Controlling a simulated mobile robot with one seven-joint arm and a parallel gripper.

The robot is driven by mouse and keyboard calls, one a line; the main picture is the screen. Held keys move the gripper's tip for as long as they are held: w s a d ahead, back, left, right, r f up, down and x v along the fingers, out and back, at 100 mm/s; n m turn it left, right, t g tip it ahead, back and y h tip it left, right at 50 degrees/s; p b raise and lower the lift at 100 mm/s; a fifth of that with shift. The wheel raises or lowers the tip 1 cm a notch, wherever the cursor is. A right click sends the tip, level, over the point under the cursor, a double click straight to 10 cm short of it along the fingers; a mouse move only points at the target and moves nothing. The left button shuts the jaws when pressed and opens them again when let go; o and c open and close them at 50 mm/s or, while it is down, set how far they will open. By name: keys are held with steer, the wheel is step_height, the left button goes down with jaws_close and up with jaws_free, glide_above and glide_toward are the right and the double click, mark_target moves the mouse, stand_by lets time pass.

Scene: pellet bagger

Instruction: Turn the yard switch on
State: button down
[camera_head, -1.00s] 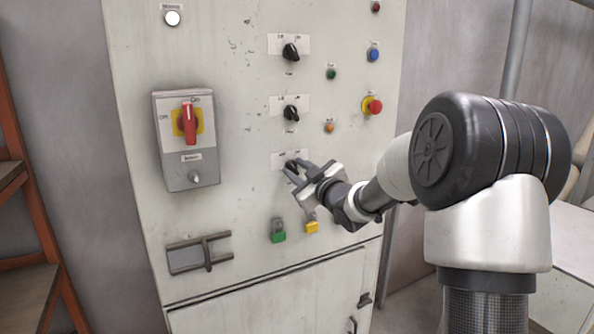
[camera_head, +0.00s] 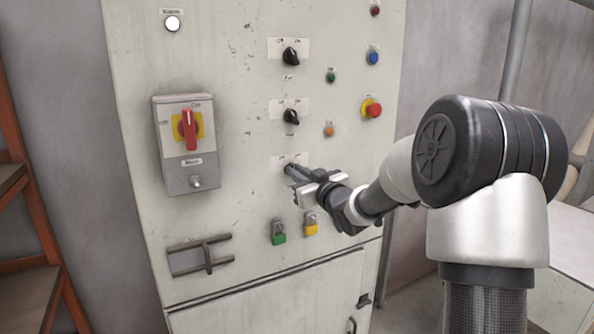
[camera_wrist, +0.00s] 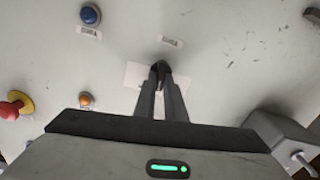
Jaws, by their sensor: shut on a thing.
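The lowest of the three black rotary switches in the panel's middle column is at my gripper; I take it as the yard switch, but its label is too small to read. Its white plate (camera_head: 290,160) shows just above my fingers. My gripper (camera_head: 290,171) has its fingertips at this switch, and the fingers hide most of the knob. In the wrist view the two fingers (camera_wrist: 161,84) close in on both sides of the dark knob (camera_wrist: 161,66). The gripper is shut on it. The exact pointing of the knob cannot be read.
Two similar black switches (camera_head: 291,56) (camera_head: 291,116) sit above. A grey box with a red handle (camera_head: 189,129) juts out at the left. Green (camera_head: 278,238) and yellow (camera_head: 311,229) parts sit below my gripper. A red mushroom button (camera_head: 373,110) is at the right.

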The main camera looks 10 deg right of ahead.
steer(key=shift+d+m+p, duration=0.2)
steer(key=shift+m+p, duration=1.4)
steer(key=shift+m, duration=2.1)
steer(key=c, duration=1.8)
jaws_free()
steer(key=v, duration=1.7)
steer(key=shift+s, duration=0.15)
